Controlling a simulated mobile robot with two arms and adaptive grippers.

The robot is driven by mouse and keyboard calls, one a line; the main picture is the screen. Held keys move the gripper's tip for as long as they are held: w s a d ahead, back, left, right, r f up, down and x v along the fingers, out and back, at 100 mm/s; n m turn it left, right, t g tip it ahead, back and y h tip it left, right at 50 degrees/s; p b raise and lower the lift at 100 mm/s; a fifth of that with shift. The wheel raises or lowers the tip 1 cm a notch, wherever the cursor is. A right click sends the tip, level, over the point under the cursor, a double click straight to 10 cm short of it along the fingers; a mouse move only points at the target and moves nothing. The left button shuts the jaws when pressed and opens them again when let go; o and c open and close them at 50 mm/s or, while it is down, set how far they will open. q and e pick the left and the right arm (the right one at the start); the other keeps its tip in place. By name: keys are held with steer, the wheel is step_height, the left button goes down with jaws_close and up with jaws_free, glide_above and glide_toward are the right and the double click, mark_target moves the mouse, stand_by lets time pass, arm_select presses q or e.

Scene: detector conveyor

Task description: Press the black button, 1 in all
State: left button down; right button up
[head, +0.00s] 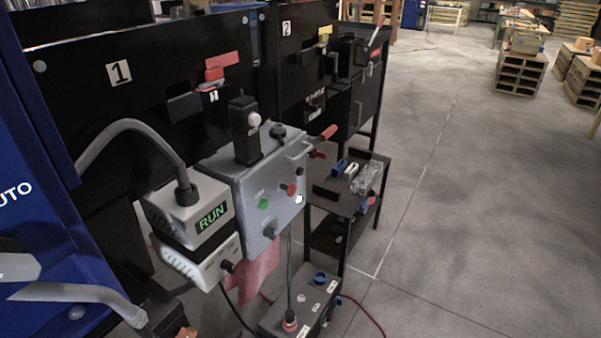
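A grey control box (243,186) is mounted at the front of the black machine, in the middle of the head view. Its sloped face carries a green button (264,204), a red button (291,189), a small black round control (299,171) and a dark knob (270,233). A dark knob (278,131) is on its top. A black knob (227,266) is on the pale unit under the RUN display. I cannot tell for certain which dark control is the black button.
A RUN display box (189,212) with a grey conduit stands left of the control box. A red-handled lever (321,137) juts out at its right. A dark pedestal box (302,300) with a cable stands below. Open grey floor (450,220) lies to the right.

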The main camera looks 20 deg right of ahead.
jaws_close()
steer(key=shift+w, duration=0.1)
stand_by(1.1)
